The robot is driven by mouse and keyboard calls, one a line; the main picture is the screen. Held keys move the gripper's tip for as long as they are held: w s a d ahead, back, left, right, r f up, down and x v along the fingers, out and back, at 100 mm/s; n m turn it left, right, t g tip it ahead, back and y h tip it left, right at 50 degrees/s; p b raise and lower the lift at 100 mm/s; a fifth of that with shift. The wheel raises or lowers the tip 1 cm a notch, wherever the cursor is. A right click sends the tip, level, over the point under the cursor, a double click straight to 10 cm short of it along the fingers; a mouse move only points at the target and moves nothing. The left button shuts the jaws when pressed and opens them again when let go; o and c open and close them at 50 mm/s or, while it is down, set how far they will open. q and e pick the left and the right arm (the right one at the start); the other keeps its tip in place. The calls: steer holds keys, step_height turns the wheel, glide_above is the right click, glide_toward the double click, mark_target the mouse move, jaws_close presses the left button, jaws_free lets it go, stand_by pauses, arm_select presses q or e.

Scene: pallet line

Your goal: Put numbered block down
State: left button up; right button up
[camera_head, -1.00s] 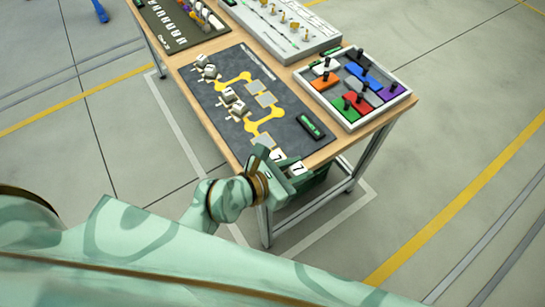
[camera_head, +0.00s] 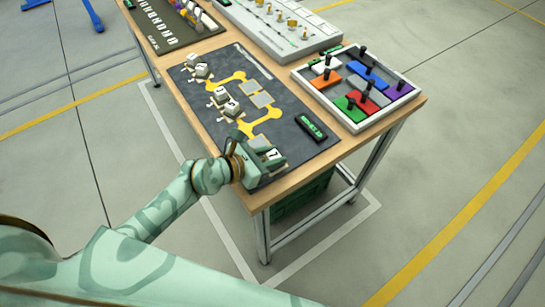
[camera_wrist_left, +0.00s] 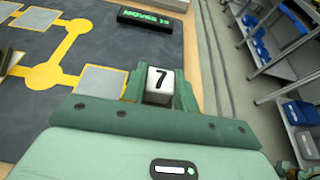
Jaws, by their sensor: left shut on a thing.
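A white numbered block marked 7 (camera_wrist_left: 160,82) is between the fingers of my left gripper (camera_wrist_left: 160,92) in the left wrist view. In the head view the block (camera_head: 273,155) and the left gripper (camera_head: 262,158) are over the near end of the dark puzzle board (camera_head: 290,148). The gripper is shut on the block; the gap to the board cannot be told. Yellow paths with grey square pads (camera_head: 262,99) mark the board. Other white numbered blocks (camera_head: 231,107) stand along its left side. My right gripper is not seen.
A black display (camera_head: 311,127) with green text lies at the board's right edge. A white tray (camera_head: 404,99) of coloured knobbed pieces stands to the right. A grey panel with gold knobs (camera_head: 280,18) is at the back. The table edge (camera_head: 250,205) is close below my gripper.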

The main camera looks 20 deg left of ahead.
arm_select(q)
steer(key=shift+r, duration=0.1)
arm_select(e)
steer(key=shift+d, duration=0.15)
arm_select(q)
steer(key=o, duration=1)
steer(key=shift+o, duration=0.2)
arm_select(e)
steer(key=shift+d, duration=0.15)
arm_select(q)
steer(key=shift+s+a+r, duration=0.1)
steer(key=shift+s+a, duration=0.05)
steer(key=shift+s, duration=0.15)
steer(key=p+v, duration=0.2)
steer(key=v, duration=0.9)
steer(key=shift+s+a, duration=0.15)
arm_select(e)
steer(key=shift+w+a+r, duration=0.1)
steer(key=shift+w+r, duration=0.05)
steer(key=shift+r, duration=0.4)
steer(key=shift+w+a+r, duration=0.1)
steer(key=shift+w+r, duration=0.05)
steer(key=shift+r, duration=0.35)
